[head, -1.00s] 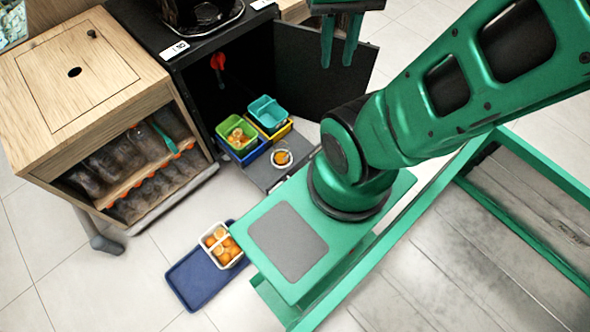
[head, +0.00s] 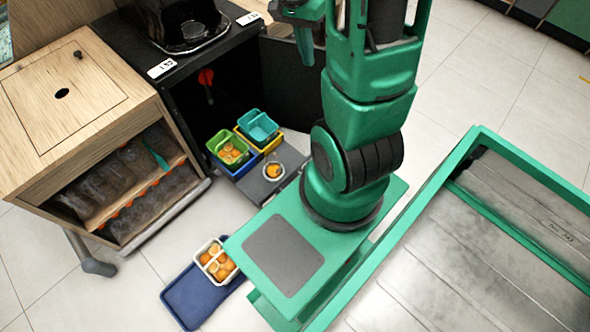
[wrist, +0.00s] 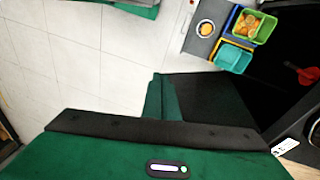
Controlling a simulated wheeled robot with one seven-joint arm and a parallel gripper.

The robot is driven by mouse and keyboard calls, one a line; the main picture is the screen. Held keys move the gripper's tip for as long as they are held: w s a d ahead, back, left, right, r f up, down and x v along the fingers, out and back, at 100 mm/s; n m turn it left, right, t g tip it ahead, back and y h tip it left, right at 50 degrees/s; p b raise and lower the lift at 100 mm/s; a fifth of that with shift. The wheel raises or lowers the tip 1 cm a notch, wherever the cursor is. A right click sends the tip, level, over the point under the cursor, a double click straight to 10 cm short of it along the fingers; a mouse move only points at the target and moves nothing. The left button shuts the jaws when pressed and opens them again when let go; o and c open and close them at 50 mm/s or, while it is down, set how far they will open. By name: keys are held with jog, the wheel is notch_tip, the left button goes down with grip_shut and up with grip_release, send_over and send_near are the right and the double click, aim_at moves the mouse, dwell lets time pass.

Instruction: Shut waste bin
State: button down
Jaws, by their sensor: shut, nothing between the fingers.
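The waste bin appears to be the black cabinet (head: 215,88), with its dark door (head: 285,80) standing open to the right. In the wrist view the door (wrist: 215,95) shows as a dark panel. A grey pull-out shelf (head: 255,190) extends from the cabinet, carrying coloured tubs (head: 230,148). My gripper (head: 304,50) is shut and empty, pointing down by the upper part of the door. In the wrist view a green finger (wrist: 162,98) overlaps the door's left edge; I cannot tell if it touches. My arm hides the door's right part in the head view.
A wooden cabinet (head: 75,100) with bottles stands to the left. A blue tray (head: 195,295) and a white tub of oranges (head: 215,262) lie on the floor in front. A black appliance (head: 185,20) sits on the cabinet top.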

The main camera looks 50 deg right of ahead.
jog(key=w+d+f+m, duration=0.2)
jog(key=w+f+m, duration=0.1)
jog(key=f, duration=0.3)
jog(key=w+d+f+m, duration=0.2)
jog(key=w+f, duration=0.1)
jog(key=f, duration=0.4)
jog(key=m+g+y, duration=0.1)
jog(key=m+g, duration=0.1)
jog(key=m, duration=1.3)
send_over(295, 169)
jog(key=s, duration=0.2)
notch_tip(295, 169, down, 41)
jog(key=x, duration=0.9)
jog(key=shift+w+a+r, duration=0.1)
jog(key=shift+w+a, duration=0.1)
jog(key=shift+w, duration=0.5)
jog(key=shift+w+a+r, duration=0.1)
jog(key=shift+w+a, duration=0.1)
jog(key=shift+w, duration=0.5)
jog(key=shift+w+a, duration=0.25)
jog(key=shift+w, duration=0.45)
